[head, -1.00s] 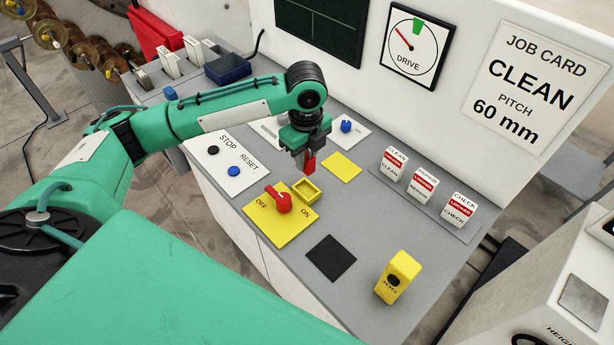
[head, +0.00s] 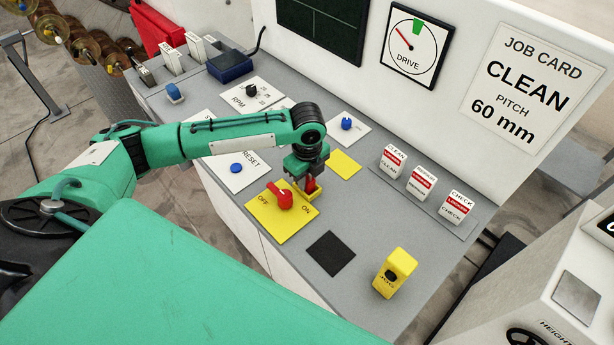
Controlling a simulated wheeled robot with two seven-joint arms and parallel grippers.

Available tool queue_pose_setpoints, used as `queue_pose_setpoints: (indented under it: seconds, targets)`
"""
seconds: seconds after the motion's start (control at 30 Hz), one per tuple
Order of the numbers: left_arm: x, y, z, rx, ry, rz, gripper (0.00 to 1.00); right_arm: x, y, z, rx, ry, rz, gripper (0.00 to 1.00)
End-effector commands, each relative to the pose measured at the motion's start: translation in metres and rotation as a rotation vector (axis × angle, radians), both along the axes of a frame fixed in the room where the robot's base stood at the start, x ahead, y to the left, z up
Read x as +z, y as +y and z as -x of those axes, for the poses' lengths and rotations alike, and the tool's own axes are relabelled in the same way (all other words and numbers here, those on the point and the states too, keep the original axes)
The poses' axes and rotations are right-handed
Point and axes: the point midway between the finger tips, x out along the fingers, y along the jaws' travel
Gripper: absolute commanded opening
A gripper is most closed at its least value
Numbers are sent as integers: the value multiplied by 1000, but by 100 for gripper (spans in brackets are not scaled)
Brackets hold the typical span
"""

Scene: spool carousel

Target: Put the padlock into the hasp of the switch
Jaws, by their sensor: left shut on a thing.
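The switch is a yellow plate (head: 278,229) marked OFF and ON, with a red knob (head: 281,199) whose handle points up-left, toward the OFF side. A yellow open-topped hasp box (head: 309,210) stands at the plate's back right edge, mostly hidden by the gripper. My left gripper (head: 305,183) points down at the hasp and is shut on the red padlock (head: 311,184). The padlock is at the hasp's opening; I cannot tell how deep it sits in it. My right gripper is not in view.
A yellow JOG pendant (head: 395,273) stands at the front right, near a black square pad (head: 331,254). A yellow square (head: 344,164) lies behind the gripper. Several labelled tags (head: 422,183) stand at the right. A STOP/RESET panel (head: 236,169) lies left, partly under my arm.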

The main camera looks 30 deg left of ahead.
Motion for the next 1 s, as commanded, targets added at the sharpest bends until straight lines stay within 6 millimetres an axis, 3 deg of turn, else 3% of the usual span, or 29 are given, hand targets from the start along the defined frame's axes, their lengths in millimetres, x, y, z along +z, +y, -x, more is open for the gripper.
queue_pose_setpoints:
  seconds: [0.03,0.07,0.17,0.57,1.0]
  targets:
    - [-2,0,0,0,1,0,0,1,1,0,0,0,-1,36]
    - [-2,0,0,0,1,0,27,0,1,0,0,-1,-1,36]
    - [-2,0,0,0,1,0,45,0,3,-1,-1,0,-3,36]
    - [7,0,-1,-1,-3,1,45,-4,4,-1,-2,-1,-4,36]
    - [93,0,-1,0,-4,1,45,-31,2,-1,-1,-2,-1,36]
